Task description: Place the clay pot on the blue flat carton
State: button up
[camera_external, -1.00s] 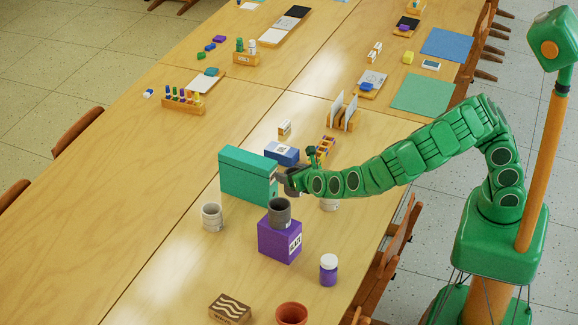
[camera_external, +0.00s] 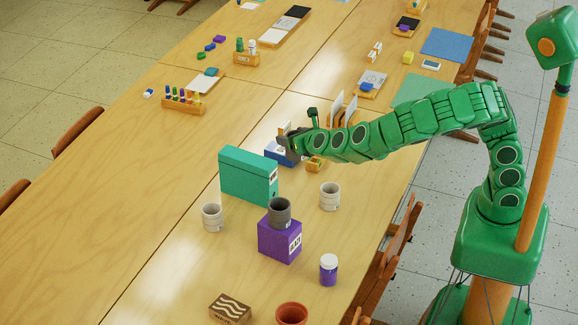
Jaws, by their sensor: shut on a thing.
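The blue flat carton (camera_external: 279,158) lies on the table behind the teal box, partly covered by my gripper. My gripper (camera_external: 287,143) is over the carton, shut on a dark grey thing (camera_external: 290,149) that looks like a pot. The fingers and wrist hide much of it, and I cannot tell whether it touches the carton. A reddish-brown clay pot (camera_external: 292,314) stands at the bottom edge of the view, far from my gripper.
The teal box (camera_external: 247,178) stands close in front of the carton. A dark grey cup (camera_external: 279,212) stands on a purple box (camera_external: 278,240). Pale cups stand left (camera_external: 212,217) and right (camera_external: 330,196). A wooden holder (camera_external: 316,164) is right of the carton. The table's left is clear.

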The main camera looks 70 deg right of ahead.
jog(key=w+d+m+g+h, duration=0.1)
jog(key=d+m+g+h, duration=0.15)
jog(key=d, duration=1.95)
send_over(282, 154)
jog(key=s+d, duration=0.2)
jog(key=d, duration=0.1)
notch_tip(282, 154, down, 9)
jog(key=shift+t, duration=0.35)
jog(key=shift+w+d+f, duration=0.1)
jog(key=shift+w+f, duration=0.65)
jog(key=shift+f, duration=0.25)
jog(key=shift+w+d+f, duration=0.15)
jog(key=shift+w+f, duration=0.6)
jog(key=shift+f, duration=0.3)
jog(key=shift+w+d+f, duration=0.1)
jog(key=shift+w+f, duration=0.65)
jog(key=shift+f, duration=1.7)
jog(key=shift+f, duration=0.1)
jog(key=o, duration=1.2)
jog(key=shift+c, duration=0.2)
